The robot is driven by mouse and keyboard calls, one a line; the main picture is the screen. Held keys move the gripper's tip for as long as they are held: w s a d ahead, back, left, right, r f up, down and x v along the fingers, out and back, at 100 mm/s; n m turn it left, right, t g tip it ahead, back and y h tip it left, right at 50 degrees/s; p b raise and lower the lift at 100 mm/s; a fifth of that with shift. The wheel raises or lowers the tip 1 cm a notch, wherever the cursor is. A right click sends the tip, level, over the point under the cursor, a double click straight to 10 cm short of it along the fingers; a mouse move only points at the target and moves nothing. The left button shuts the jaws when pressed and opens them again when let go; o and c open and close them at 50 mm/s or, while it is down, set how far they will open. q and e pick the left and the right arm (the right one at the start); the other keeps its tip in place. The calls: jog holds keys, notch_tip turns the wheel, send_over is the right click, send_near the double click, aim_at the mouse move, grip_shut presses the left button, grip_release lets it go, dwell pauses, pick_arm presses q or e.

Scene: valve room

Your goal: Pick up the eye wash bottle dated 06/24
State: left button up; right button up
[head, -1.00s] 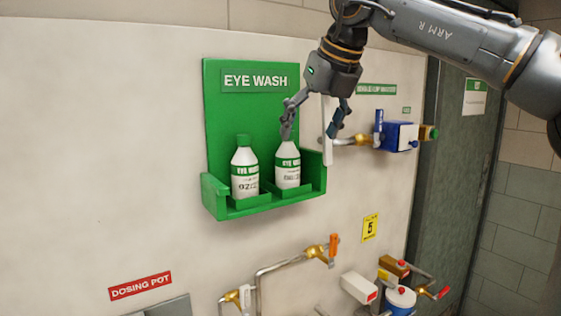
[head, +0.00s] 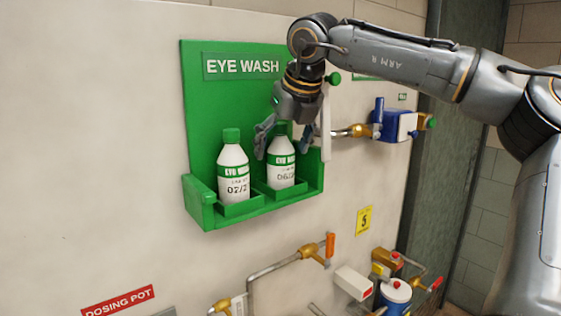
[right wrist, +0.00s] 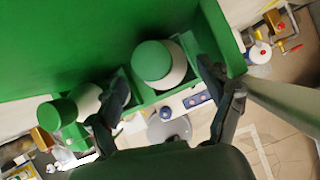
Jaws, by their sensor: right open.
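Two white eye wash bottles with green caps stand upright in the green wall holder (head: 215,120). The right bottle (head: 281,172) has a label that starts "06/"; the rest is hard to read. In the right wrist view the right bottle's cap (right wrist: 153,60) lies between and beyond the open fingers (right wrist: 170,100); the left bottle's cap (right wrist: 57,113) is outside the left finger. My left gripper is not in view.
The holder's side walls and front lip (head: 262,205) surround the bottles closely. A blue valve box (head: 396,125) with a brass pipe sticks out of the wall to the right. Pipes and an orange-handled valve (head: 330,246) are below. The wall left of the holder is bare.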

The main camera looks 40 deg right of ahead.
aim_at(281, 164)
jog(key=shift+w+f+p, duration=0.1)
jog(key=shift+f+p, duration=0.5)
jog(key=shift+p, duration=0.05)
jog(key=x, duration=0.1)
jog(key=p+x, duration=0.1)
jog(key=x, duration=0.1)
jog(key=shift+d+f, duration=0.25)
jog(key=shift+d, duration=0.1)
jog(key=shift+w+d+f, duration=0.1)
jog(key=shift+w+f, duration=0.05)
jog(key=shift+f, duration=0.05)
jog(key=shift+a, duration=0.2)
jog(key=c, duration=1.4)
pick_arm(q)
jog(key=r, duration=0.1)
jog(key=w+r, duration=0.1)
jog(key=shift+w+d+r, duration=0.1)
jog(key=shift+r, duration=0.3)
pick_arm(e)
jog(key=shift+r, duration=0.1)
jog(key=shift+c, duration=0.4)
